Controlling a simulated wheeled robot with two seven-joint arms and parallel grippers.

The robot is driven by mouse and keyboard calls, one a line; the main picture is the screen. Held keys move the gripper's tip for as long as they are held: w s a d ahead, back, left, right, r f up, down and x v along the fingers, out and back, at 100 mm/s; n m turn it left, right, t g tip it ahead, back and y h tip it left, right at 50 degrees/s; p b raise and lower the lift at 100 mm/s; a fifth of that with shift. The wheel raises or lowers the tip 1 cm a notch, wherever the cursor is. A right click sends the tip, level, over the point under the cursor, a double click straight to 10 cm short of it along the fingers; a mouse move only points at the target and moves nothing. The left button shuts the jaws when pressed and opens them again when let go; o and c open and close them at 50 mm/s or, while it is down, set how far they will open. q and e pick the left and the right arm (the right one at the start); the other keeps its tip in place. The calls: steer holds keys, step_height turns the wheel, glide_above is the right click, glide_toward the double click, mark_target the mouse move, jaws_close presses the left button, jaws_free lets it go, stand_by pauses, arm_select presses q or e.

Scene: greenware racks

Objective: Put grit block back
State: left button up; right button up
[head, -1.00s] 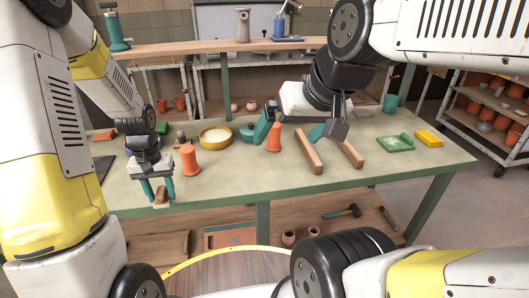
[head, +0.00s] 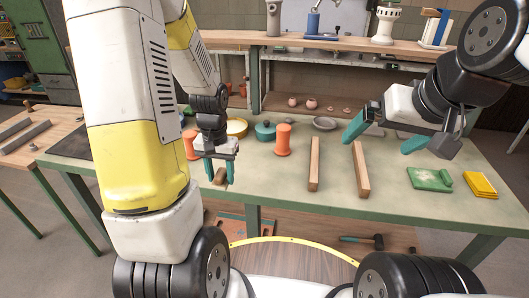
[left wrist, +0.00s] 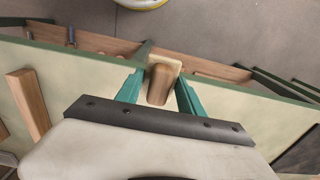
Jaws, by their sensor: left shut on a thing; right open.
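The grit block is a small brown wooden grip on a paler flat base. It sits between the teal fingers of my left gripper (head: 220,171), which are shut on it. The grit block (left wrist: 160,82) shows clearly in the left wrist view, with the table's green edge just behind it. In the head view only a small part of the grit block (head: 220,177) shows, near the table's front edge; its height above the top is unclear. My right gripper (head: 385,136) is open and empty, its teal fingers wide apart over the right part of the table.
Two wooden bars (head: 314,163) (head: 361,168) lie in the middle. An orange cup (head: 283,139) and a teal pot (head: 265,131) stand left of them. A green piece (head: 430,179) and a yellow block (head: 480,185) lie at right. Front space right of my left gripper looks clear.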

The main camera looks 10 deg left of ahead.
arm_select(q)
glide_above(250, 168)
steer(key=shift+s+f, duration=0.15)
steer(key=shift+f, duration=2.25)
steer(key=shift+f, duration=0.15)
steer(key=o, duration=1.5)
steer(key=shift+c, duration=0.2)
step_height(250, 168, up, 12)
steer(key=s+r+t+h, duration=0.1)
steer(key=s+r+t, duration=0.2)
steer(key=s+r, duration=0.75)
steer(key=s+d+r+t, duration=0.1)
steer(key=s+r, duration=0.2)
steer(key=s, duration=0.4)
steer(key=s+d+r+t+h, duration=0.1)
steer(key=s+r+t, duration=0.1)
steer(key=s, duration=0.4)
steer(key=shift+v, duration=0.9)
